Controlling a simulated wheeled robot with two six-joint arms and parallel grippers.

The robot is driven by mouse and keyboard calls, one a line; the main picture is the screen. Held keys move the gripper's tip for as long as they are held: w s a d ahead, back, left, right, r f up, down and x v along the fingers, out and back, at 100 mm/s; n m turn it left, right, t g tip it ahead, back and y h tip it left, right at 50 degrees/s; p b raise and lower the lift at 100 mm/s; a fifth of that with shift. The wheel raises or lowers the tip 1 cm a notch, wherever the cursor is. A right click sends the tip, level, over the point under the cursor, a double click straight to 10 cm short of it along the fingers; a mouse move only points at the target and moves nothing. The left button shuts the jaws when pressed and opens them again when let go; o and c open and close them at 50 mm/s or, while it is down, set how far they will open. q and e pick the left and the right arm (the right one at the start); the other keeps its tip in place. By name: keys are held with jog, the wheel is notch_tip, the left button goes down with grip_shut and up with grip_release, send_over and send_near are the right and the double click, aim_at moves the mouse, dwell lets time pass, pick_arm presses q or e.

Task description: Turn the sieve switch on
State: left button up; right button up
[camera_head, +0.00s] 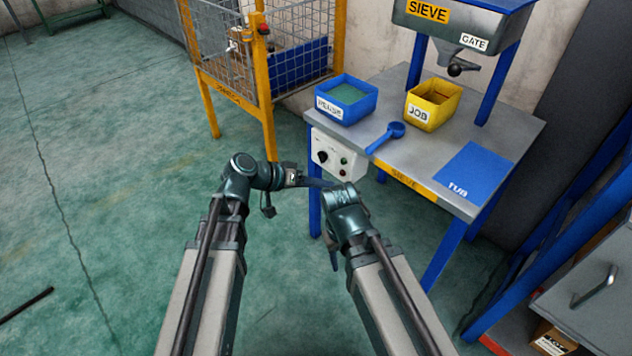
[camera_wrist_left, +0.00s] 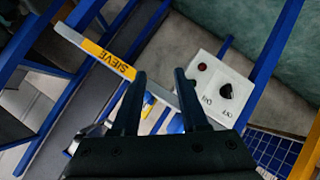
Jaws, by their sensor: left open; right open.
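The white control box (camera_head: 338,157) is fixed to the front left of the sieve table. It carries a black rotary knob (camera_head: 322,157) and small red and green buttons (camera_head: 343,166). In the left wrist view the knob (camera_wrist_left: 226,91) is right of my left gripper (camera_wrist_left: 160,98), whose two fingers are apart and empty. In the head view the left gripper (camera_head: 318,183) is just below the box, seen small and dark. My right gripper (camera_head: 333,257) hangs lower, near the table's front left leg, away from the box. The knob's pointer direction is not clear.
On the table (camera_head: 480,135) are a blue tub (camera_head: 346,99), a yellow JOB tub (camera_head: 432,104), a blue scoop (camera_head: 388,137) and a blue mat (camera_head: 471,172). The sieve hopper (camera_head: 450,30) is above. A yellow mesh cage (camera_head: 265,60) stands left. The floor at left is mostly clear.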

pick_arm(q)
jog(key=w+a+f+n+t+h+b, duration=0.15)
jog(key=w+a+f+t+b, duration=0.4)
jog(key=b, duration=0.55)
jog(key=n+t+b, duration=0.2)
jog(key=b, duration=0.6)
send_near(322, 157)
jog(key=shift+h, duration=0.35)
jog(key=x, duration=0.5)
jog(key=f+x, duration=0.1)
jog(key=x, duration=0.1)
jog(key=shift+w, duration=0.45)
jog(key=shift+c, duration=0.3)
grip_shut()
